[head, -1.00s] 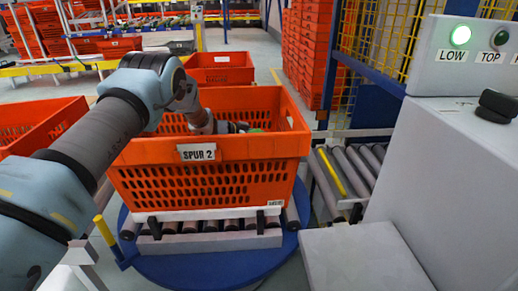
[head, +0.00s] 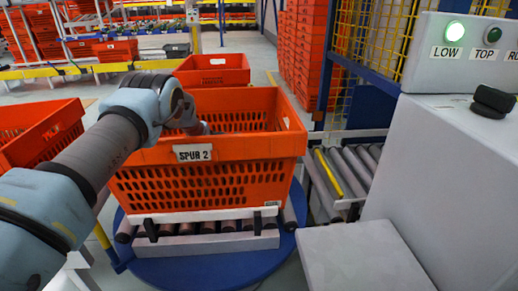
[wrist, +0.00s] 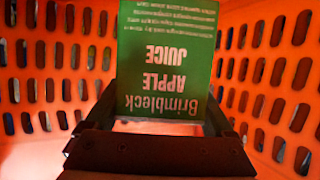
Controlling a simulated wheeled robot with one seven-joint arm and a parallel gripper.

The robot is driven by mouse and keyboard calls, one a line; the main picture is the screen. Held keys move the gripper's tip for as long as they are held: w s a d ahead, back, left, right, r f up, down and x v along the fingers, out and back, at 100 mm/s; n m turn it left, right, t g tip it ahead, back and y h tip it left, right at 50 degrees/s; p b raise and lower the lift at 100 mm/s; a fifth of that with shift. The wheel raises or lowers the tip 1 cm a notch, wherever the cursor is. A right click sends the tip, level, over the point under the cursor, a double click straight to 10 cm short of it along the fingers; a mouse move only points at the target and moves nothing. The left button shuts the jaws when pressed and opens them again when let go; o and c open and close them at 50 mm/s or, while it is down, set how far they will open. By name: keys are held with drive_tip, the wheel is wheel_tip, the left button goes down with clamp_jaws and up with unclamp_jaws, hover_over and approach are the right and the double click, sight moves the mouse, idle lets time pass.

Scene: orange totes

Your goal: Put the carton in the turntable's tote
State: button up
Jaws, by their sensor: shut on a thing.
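The carton (wrist: 165,60) is green and reads "Brimbleck APPLE JUICE", upside down in the wrist view. My gripper (wrist: 160,120) is shut on it at the bottom of that view. Orange slotted walls stand on both sides of the carton. The turntable's tote (head: 210,185) is orange, labelled "SPUR 2", and sits on rollers over the blue round turntable (head: 215,266). In the head view my arm reaches over its left side and down inside. The carton and my fingertips are hidden there by the tote wall. I cannot tell whether the carton touches the floor.
Another orange tote (head: 38,140) stands at the left, and one (head: 212,70) stands behind. Stacked totes (head: 300,50) stand at the back.

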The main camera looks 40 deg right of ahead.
drive_tip(key=o, duration=1.4)
drive_tip(key=shift+s+a+f, duration=0.15)
drive_tip(key=shift+s+f, duration=0.05)
drive_tip(key=shift+f, duration=0.2)
drive_tip(key=shift+s+a+f, duration=0.1)
drive_tip(key=shift+s+f, duration=0.05)
drive_tip(key=shift+f, duration=0.25)
drive_tip(key=shift+r, duration=0.1)
drive_tip(key=shift+r+p, duration=0.25)
drive_tip(key=shift+p, duration=0.15)
drive_tip(key=r+v, duration=0.1)
drive_tip(key=v, duration=1.1)
drive_tip(key=shift+w+d, duration=0.2)
drive_tip(key=shift+w, duration=0.1)
drive_tip(key=shift+r, duration=0.1)
